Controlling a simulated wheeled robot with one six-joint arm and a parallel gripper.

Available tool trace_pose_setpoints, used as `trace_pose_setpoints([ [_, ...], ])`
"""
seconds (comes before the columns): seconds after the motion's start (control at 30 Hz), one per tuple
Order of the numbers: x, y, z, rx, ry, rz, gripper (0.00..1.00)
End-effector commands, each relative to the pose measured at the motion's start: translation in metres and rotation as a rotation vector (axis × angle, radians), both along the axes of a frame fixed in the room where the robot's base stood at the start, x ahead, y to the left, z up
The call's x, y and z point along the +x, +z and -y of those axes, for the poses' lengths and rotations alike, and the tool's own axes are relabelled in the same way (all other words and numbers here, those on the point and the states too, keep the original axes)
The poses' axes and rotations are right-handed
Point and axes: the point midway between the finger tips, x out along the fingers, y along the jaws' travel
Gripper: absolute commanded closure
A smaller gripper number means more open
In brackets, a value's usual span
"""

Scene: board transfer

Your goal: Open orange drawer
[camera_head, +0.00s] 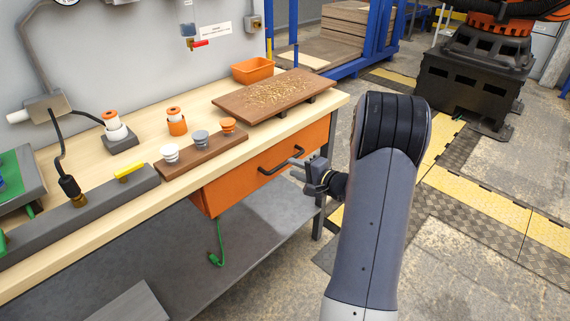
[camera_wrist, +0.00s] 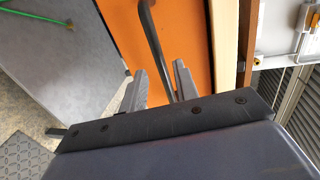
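The orange drawer (camera_head: 246,175) hangs under the workbench top, and its front appears closed. Its dark bar handle (camera_head: 282,160) runs across the front. My gripper (camera_head: 299,169) is in front of the drawer, close to the right end of the handle. In the wrist view my two fingers (camera_wrist: 158,85) are apart, with the orange drawer front (camera_wrist: 183,30) beyond them. The dark handle (camera_wrist: 152,38) runs down toward the gap between the fingers there. I cannot tell whether a finger touches the handle.
The wooden workbench (camera_head: 90,225) carries a brown board with wood chips (camera_head: 229,104), an orange bin (camera_head: 252,70) and a rack with several knobs (camera_head: 202,155). A grey lower shelf (camera_head: 235,245) lies below the drawer.

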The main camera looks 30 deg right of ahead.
Motion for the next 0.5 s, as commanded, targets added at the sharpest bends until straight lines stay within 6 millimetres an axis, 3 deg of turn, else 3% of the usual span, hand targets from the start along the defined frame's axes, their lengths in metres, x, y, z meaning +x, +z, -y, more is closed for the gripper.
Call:
trace_pose_setpoints([
  [0.2,0.034,-0.008,-0.013,0.001,0.003,0.0,0.71],
  [0.5,0.05,-0.011,-0.018,0.001,0.001,0.0,0.71],
])
